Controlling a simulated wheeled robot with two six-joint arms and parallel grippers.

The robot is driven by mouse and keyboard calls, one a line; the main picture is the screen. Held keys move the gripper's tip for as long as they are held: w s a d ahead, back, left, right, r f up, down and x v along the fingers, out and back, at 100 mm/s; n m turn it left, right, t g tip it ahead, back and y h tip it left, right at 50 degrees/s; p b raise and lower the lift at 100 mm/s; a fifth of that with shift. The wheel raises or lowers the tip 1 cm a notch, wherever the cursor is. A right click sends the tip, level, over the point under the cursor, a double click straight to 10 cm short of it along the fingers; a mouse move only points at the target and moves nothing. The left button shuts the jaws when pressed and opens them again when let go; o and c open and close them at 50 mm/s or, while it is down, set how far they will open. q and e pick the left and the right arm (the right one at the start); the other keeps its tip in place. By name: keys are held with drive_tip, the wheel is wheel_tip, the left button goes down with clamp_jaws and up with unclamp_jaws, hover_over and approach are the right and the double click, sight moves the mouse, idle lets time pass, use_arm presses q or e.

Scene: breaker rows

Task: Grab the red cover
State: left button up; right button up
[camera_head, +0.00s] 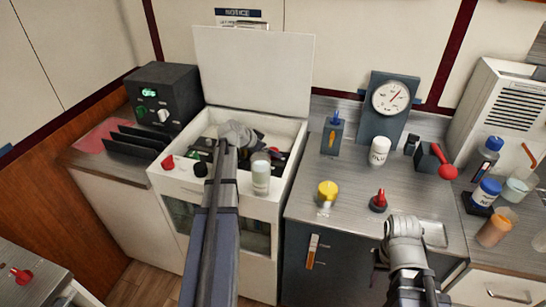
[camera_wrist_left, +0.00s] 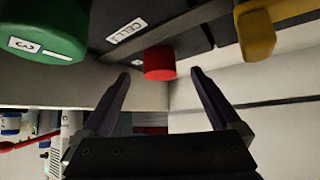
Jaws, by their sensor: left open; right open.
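A round red cover (camera_wrist_left: 160,63) shows in the left wrist view, on a dark block beside a white label reading "CELL". My left gripper (camera_wrist_left: 160,75) is open, with its two dark fingertips on either side of the red cover in that view and nothing held. I cannot tell whether they touch it. In the head view my left arm reaches into the open white cabinet (camera_head: 177,178), and its wrist hides part of the inside. My right gripper (camera_head: 383,258) is open and empty at the front of the right counter; its fingers show only in part.
A green cap (camera_wrist_left: 48,30) and a yellow part (camera_wrist_left: 256,34) flank the red cover. A jar (camera_head: 261,178) stands on the cabinet's front ledge. A red-handled item (camera_head: 379,201) and a yellow-topped item (camera_head: 327,194) stand on the right counter.

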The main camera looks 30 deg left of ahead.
use_arm(q)
drive_tip(key=b+x, duration=0.1)
drive_tip(key=x, duration=0.2)
use_arm(e)
wheel_tip(320, 180, down, 2)
use_arm(q)
drive_tip(key=shift+r, duration=0.1)
drive_tip(key=c, duration=1.4)
drive_tip(key=shift+r, duration=0.1)
drive_tip(key=shift+c, duration=0.2)
use_arm(e)
drive_tip(key=shift+r, duration=0.1)
use_arm(q)
wheel_tip(320, 180, up, 10)
drive_tip(key=p, duration=1)
use_arm(e)
wheel_tip(320, 180, up, 10)
